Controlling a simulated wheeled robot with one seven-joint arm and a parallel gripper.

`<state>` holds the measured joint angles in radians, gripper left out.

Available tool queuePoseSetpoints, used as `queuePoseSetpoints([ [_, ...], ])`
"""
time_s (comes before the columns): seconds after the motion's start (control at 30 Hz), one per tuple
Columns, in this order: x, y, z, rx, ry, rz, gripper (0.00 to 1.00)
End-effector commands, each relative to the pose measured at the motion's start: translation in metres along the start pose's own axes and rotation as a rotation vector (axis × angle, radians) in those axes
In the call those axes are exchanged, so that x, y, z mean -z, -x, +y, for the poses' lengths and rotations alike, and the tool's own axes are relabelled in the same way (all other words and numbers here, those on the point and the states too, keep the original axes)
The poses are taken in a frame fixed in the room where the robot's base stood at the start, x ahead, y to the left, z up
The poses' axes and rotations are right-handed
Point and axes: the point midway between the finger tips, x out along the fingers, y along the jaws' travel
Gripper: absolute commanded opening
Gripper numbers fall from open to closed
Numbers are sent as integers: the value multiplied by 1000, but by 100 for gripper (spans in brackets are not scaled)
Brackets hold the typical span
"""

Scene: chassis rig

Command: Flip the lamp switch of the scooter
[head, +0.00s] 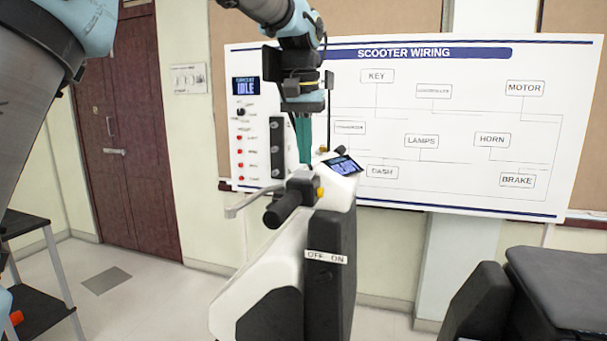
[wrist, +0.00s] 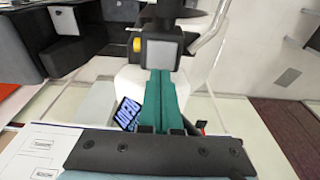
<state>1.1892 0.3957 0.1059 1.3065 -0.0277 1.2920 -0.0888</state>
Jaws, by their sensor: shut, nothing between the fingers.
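The scooter (head: 270,275) has a white and black body. Its handlebar has a black grip (head: 283,208), a lever and a dark switch box (head: 301,184) with a yellow button (head: 320,192). An "OFF ON" label (head: 326,257) is on the dark column below; I cannot make out which part is the lamp switch. My gripper (head: 304,161) points down just above and behind the box, its teal fingers shut and empty. In the wrist view the fingertips (wrist: 161,73) are at the near edge of the grey-faced box (wrist: 158,50), with the yellow button (wrist: 137,45) to their left; contact is unclear.
The dash display (head: 342,165) is right of my fingers, and shows in the wrist view too (wrist: 128,113). A panel (head: 258,130) with red buttons and a wiring board (head: 460,70) stand behind. A dark seat (head: 560,280) is at right, a black shelf (head: 35,300) at left.

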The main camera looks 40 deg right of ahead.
Motion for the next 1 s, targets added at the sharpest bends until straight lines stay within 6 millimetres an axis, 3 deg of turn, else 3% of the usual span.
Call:
queuePoseSetpoints([
  [1.0, -2, -15, 0, 0, 0, 0, 0],
])
